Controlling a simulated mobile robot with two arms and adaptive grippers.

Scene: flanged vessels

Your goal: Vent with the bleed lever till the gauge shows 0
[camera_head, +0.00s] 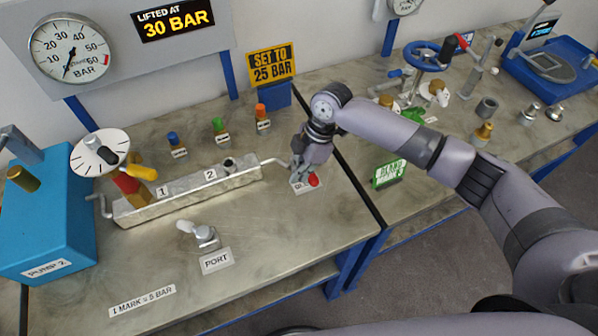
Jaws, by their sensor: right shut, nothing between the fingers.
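The large round pressure gauge (70,48) hangs on the back panel at the upper left. Its dark needle points down and slightly left, near the low end of the scale; the exact reading is too small to tell. My left gripper is not in view.
A metal block (190,192) numbered 1 and 2 lies left of my gripper, with a crank rod reaching toward it. A blue pump (45,235) stands at left. A display (173,19) reads "LIFTED AT 30 BAR"; a yellow sign (272,64) says "SET TO 25 BAR".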

